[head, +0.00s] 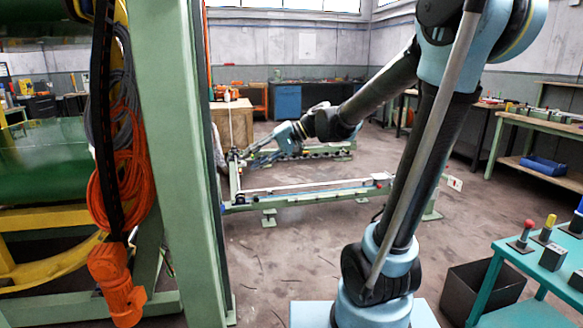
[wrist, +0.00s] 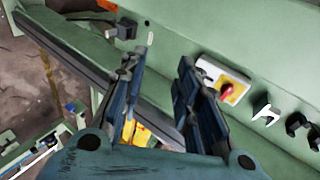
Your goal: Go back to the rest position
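My gripper (wrist: 157,75) is open, with its two dark blue fingers apart and nothing visible held between them. In the head view my arm reaches away toward the middle left, and the gripper (head: 258,160) is beside the tall green post, above the low green frame. In the wrist view a green panel fills the background. A red rotary switch (wrist: 228,91) on a yellow and white plate is on it, right of the fingers. Contact with the panel cannot be told.
A green post (head: 172,150) stands close at left, with an orange cable coil (head: 122,175) beside it. A low green frame (head: 310,193) lies ahead. A teal table (head: 530,250) and a black bin (head: 483,290) are at right. Open floor lies between.

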